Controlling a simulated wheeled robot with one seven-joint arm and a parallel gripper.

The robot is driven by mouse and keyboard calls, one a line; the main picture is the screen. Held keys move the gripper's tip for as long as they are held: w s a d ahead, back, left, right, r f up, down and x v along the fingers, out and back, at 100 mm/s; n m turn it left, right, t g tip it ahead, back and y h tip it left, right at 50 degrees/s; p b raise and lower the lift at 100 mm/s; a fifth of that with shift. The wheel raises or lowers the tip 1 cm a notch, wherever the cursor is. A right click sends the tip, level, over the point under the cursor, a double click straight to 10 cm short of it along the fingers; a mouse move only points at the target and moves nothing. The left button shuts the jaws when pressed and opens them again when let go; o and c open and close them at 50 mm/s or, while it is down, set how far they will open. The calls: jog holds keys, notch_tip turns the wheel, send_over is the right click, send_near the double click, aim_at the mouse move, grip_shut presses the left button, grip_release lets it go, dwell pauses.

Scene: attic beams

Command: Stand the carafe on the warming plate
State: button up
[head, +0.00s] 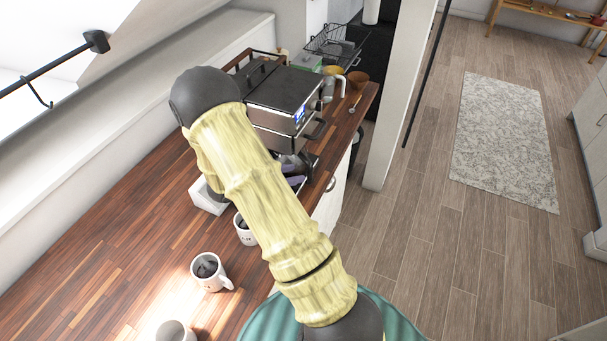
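My own arm crosses the middle of the head view and hides much of the counter behind it. I cannot make out my gripper; its fingers are not visible. A white, low, box-like thing (207,199) shows at the left edge of my arm; I cannot tell if it belongs to the warming plate. Dark, shiny shapes (295,167) show at the right edge of my arm, in front of the toaster oven; I cannot tell if they are the carafe. No carafe or warming plate can be clearly identified.
The wooden counter (110,250) is clear at left. White mugs stand on it: one with dark contents (209,272), one by my arm (243,232), one at the bottom edge (176,333). A dark toaster oven (285,92) stands behind. A white post (398,110) rises at the counter's right.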

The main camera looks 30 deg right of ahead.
jog(key=b+v, duration=0.1)
jog(key=v, duration=0.4)
jog(key=shift+a+r, duration=0.15)
jog(key=shift+a, duration=0.15)
jog(key=shift+s, duration=0.1)
jog(key=s+a+r+m+g+y, duration=0.2)
jog(key=s+a+m+y, duration=0.2)
jog(key=s+m+y, duration=0.4)
jog(key=s+a+r+m+t+y, duration=0.4)
jog(key=a+m, duration=0.3)
jog(key=m, duration=0.3)
jog(key=shift+s+a+r+t+y, duration=0.3)
jog(key=shift+s+a+r+y, duration=0.1)
jog(key=shift+r+y, duration=0.35)
